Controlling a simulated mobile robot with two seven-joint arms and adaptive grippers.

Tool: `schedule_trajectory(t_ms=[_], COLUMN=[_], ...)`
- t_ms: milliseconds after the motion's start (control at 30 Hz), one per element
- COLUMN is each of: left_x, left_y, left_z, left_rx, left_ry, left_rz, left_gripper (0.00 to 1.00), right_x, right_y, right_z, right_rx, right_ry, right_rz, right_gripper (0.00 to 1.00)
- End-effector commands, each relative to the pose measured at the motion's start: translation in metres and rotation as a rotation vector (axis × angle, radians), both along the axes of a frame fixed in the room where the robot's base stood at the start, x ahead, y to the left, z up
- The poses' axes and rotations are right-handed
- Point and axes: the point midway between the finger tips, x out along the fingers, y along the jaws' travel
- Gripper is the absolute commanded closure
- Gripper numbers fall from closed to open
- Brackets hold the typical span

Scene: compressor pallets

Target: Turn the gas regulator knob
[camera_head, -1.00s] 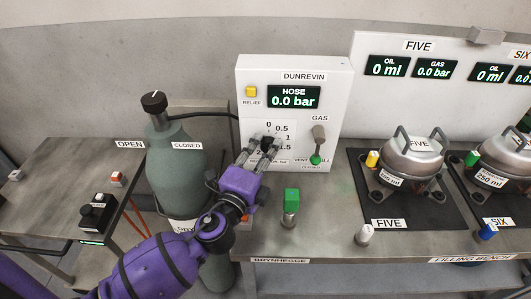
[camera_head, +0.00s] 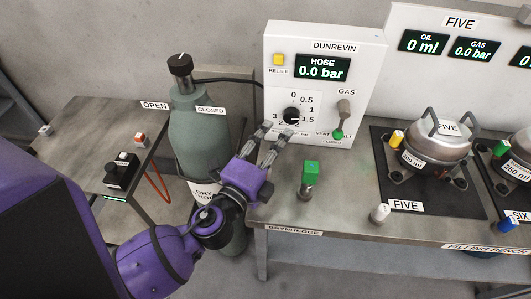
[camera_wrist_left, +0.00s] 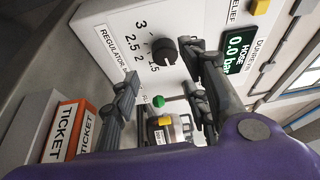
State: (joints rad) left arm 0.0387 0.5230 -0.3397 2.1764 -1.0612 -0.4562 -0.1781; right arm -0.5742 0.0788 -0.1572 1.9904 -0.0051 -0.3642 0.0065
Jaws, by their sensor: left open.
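The gas regulator knob (camera_head: 291,116) is black and round, on the front of the white DUNREVIN panel (camera_head: 375,75). A printed scale with numbers up to 3 surrounds it. In the left wrist view the knob (camera_wrist_left: 163,50) shows just beyond the fingertips, with a clear gap. My left gripper (camera_head: 275,134) is open and empty, below and a little left of the knob in the head view, pointing at the panel. In the wrist view the gripper's fingers (camera_wrist_left: 164,78) stand wide apart. The hose display (camera_head: 323,67) reads 0.0 bar. My right gripper is not in view.
A grey-green gas cylinder (camera_head: 198,135) with a black top knob (camera_head: 180,65) stands left of the bench. A gas lever (camera_head: 342,112) is right of the regulator knob. A green-topped post (camera_head: 310,172) stands on the bench right of my gripper. A vessel (camera_head: 440,143) sits further right.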

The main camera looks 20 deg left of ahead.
Motion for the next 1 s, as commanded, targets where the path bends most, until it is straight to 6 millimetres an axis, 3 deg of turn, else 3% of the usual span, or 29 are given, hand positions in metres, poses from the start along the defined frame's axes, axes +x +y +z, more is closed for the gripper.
schedule_trajectory(t_ms=[100,300,1000], left_x=[-0.023,-0.044,-0.048], left_y=[0.003,0.004,0.005], left_z=[-0.002,-0.002,-0.002], left_rx=[-0.002,-0.002,0.0], left_ry=[0.003,0.002,0.001], left_rz=[0.002,0.0,-0.001], left_gripper=[0.58,0.58,0.58], right_x=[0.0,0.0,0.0], right_y=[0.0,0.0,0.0], right_z=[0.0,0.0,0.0], right_rx=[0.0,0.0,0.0], right_ry=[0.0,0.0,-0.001], right_rz=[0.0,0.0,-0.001], right_gripper=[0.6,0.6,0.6])
